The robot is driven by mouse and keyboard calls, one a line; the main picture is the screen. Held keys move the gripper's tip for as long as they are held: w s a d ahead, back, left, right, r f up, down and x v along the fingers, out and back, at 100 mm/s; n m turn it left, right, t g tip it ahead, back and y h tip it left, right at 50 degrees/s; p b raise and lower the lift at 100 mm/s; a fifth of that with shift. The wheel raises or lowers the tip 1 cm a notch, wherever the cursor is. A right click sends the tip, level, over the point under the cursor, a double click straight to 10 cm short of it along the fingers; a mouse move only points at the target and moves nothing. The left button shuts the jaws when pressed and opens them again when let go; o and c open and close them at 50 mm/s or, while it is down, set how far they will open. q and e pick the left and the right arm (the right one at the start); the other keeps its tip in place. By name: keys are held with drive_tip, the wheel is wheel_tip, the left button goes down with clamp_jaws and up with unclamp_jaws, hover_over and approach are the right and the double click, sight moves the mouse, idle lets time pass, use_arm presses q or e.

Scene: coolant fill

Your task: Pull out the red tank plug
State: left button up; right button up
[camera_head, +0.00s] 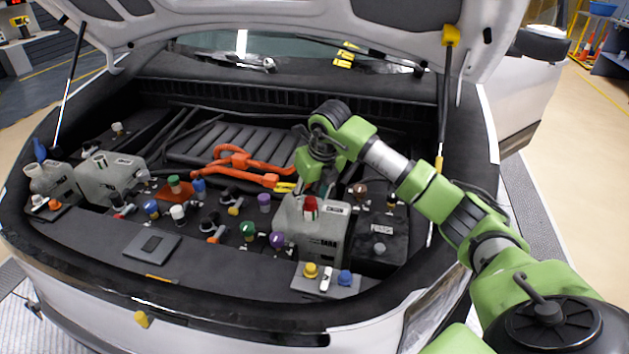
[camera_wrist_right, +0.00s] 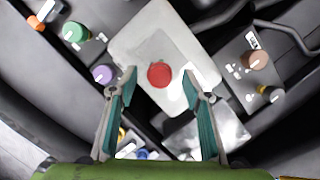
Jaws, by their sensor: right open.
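The red tank plug (camera_head: 310,205) sits in the top of a grey-white tank (camera_head: 311,240) at the right of the engine bay. In the right wrist view the plug (camera_wrist_right: 159,74) shows from above as a red disc on the pale tank top (camera_wrist_right: 150,38). My right gripper (camera_wrist_right: 160,85) is open, its two teal fingers spread on either side of the plug's line and apart from it. In the head view the right gripper (camera_head: 318,188) is just above the tank, partly hidden by its own wrist. My left gripper is not in view.
Several coloured caps surround the tank, among them a purple cap (camera_head: 277,240) and a green cap (camera_head: 248,229). Yellow and blue caps (camera_head: 311,270) stand in front. Orange cables (camera_head: 245,162) run behind. The raised hood (camera_head: 270,18) and its right strut (camera_head: 444,110) bound the space.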

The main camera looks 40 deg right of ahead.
drive_tip(key=shift+x, duration=1)
drive_tip(key=c, duration=1.1)
drive_tip(key=o, duration=0.5)
drive_tip(key=c, duration=0.3)
drive_tip(key=shift+r, duration=0.1)
drive_tip(key=shift+w+r, duration=0.1)
drive_tip(key=shift+r, duration=0.1)
drive_tip(key=shift+r, duration=0.1)
